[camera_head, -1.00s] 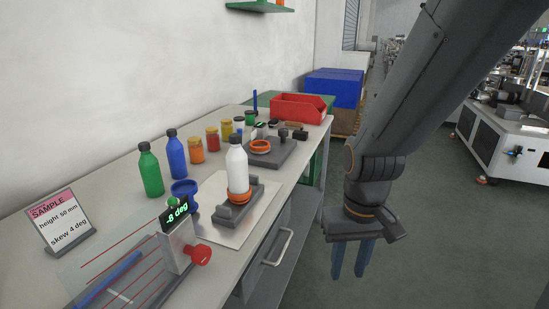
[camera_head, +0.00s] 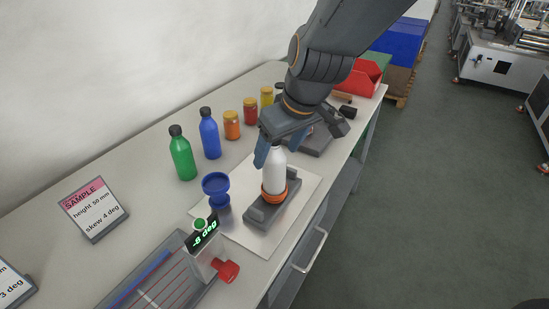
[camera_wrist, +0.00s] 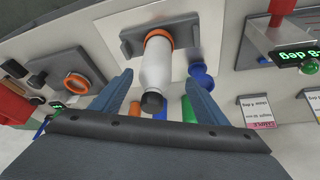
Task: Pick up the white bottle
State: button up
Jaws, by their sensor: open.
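The white bottle (camera_head: 274,172) stands upright in an orange ring (camera_head: 281,194) on a grey holder (camera_head: 263,214), which sits on a pale plate on the bench. My gripper (camera_head: 278,156) is at the bottle's upper part, with its blue fingers on either side. The gripper hides the bottle's cap in the head view. In the wrist view the white bottle (camera_wrist: 157,66) and its dark cap (camera_wrist: 152,101) lie between the two spread fingers of my gripper (camera_wrist: 160,84), with gaps visible on both sides.
A green bottle (camera_head: 182,155), a blue bottle (camera_head: 209,135) and several small jars stand in a row behind. A blue cup (camera_head: 215,186) is left of the holder. A gauge with a red knob (camera_head: 228,271) is in front. A red bin (camera_head: 359,79) is at the far end.

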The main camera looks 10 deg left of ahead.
aim_at(275, 165)
jog(key=shift+d+x, duration=0.15)
jog(key=shift+x, duration=0.55)
jog(key=shift+d+x, duration=0.15)
jog(key=shift+x, duration=2.85)
jog(key=shift+w+d, duration=0.1)
jog(key=shift+w, duration=0.05)
jog(key=c, duration=1.1)
